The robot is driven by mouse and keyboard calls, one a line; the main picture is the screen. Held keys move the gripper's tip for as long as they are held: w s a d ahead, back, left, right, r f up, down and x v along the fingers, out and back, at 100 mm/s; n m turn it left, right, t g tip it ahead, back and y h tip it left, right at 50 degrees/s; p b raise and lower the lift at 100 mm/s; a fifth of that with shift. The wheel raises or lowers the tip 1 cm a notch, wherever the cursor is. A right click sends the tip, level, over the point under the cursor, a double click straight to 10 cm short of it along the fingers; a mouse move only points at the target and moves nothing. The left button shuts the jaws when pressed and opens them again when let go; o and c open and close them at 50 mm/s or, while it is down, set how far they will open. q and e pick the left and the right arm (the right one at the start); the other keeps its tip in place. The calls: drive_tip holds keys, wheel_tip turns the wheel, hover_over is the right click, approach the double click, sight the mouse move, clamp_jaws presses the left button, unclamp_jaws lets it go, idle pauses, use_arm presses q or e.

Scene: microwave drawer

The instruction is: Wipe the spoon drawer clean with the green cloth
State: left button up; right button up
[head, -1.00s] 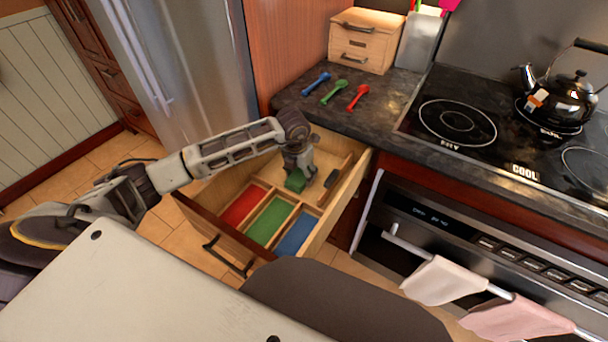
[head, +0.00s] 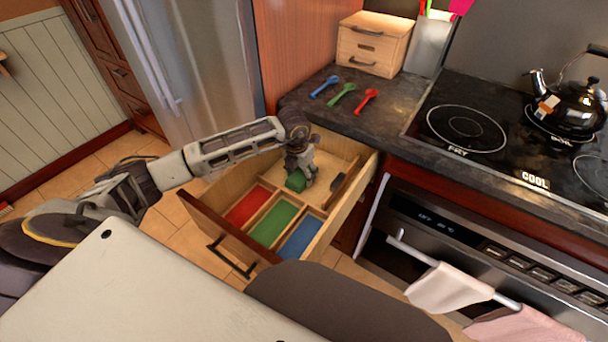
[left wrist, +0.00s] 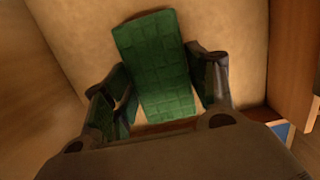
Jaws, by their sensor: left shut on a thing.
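The spoon drawer (head: 226,237) is pulled open below the counter. Its front part has red (head: 247,206), green (head: 273,223) and blue (head: 301,236) compartments, and its back part has a bare wooden floor. My left gripper (head: 300,180) is down in the back part, shut on the green cloth (head: 295,181). In the left wrist view the folded cloth (left wrist: 155,65) lies between the fingers, against or just over the pale wood; I cannot tell exact contact. My right gripper is not in view.
A blue spoon (head: 324,86), a green spoon (head: 342,95) and a red spoon (head: 366,101) lie on the dark counter (head: 400,100). A wooden box (head: 374,44), stove (head: 466,128) and kettle (head: 570,104) stand beyond.

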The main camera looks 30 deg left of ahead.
use_arm(q)
drive_tip(key=shift+a+f, duration=0.15)
drive_tip(key=shift+a, duration=0.25)
drive_tip(key=shift+a, duration=0.65)
drive_tip(key=shift+w+a, duration=0.1)
drive_tip(key=shift+a, duration=0.35)
drive_tip(key=shift+a, duration=0.1)
drive_tip(key=shift+w+a+r, duration=0.15)
drive_tip(key=shift+a, duration=0.3)
drive_tip(key=shift+w+a+r, duration=0.1)
drive_tip(key=shift+a, duration=0.35)
drive_tip(key=shift+d, duration=0.15)
drive_tip(key=shift+s+d+f, duration=0.15)
drive_tip(key=shift+d, duration=0.8)
drive_tip(key=shift+d, duration=0.15)
